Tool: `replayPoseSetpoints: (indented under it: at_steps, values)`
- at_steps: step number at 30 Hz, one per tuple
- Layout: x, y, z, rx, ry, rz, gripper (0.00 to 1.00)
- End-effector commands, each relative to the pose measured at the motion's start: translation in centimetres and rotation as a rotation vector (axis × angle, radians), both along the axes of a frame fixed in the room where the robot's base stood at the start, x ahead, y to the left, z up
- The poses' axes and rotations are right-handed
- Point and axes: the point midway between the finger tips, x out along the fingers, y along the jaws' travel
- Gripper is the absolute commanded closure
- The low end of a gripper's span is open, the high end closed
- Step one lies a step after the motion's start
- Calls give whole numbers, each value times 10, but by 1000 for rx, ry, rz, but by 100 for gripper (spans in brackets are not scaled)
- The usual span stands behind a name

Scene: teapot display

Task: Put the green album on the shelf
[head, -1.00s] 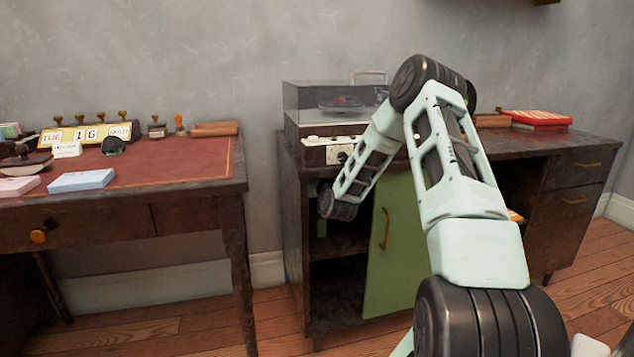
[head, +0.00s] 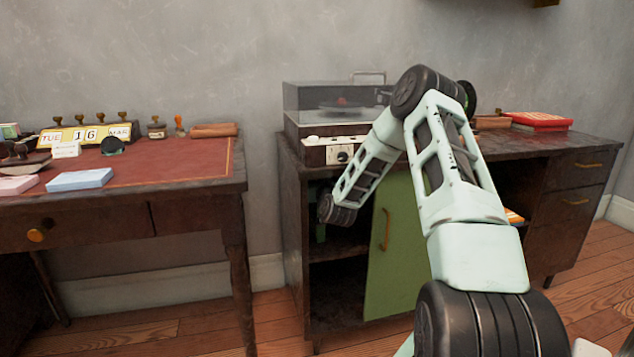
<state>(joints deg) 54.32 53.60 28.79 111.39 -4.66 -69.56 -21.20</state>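The dark wooden cabinet (head: 293,230) has an open left bay with an inner shelf (head: 338,247). A green door (head: 393,265) with a brass handle stands beside that opening. A narrow green sliver (head: 320,232) shows inside the bay, just below my wrist. It may be the edge of the green album, but too little shows to tell. My arm reaches over from the right, and its wrist end is at the upper part of the open bay. My gripper is hidden beyond the wrist, so its fingers and anything in them cannot be seen.
A record player (head: 335,115) with a clear lid sits on the cabinet top. A red box (head: 538,121) lies further right. A desk (head: 190,205) with stamps and a calendar (head: 85,135) stands left, with a floor gap between. An orange-edged item (head: 514,216) shows in the right bay.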

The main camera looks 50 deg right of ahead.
Motion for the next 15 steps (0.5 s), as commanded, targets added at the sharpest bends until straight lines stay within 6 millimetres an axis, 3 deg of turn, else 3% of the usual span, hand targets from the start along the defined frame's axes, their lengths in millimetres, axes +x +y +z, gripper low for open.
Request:
replayPoseSetpoints:
  at_steps: [8,15]
  values:
    - [-2,1,3,0,1,0,51]
    - [-37,24,4,0,4,2,51]
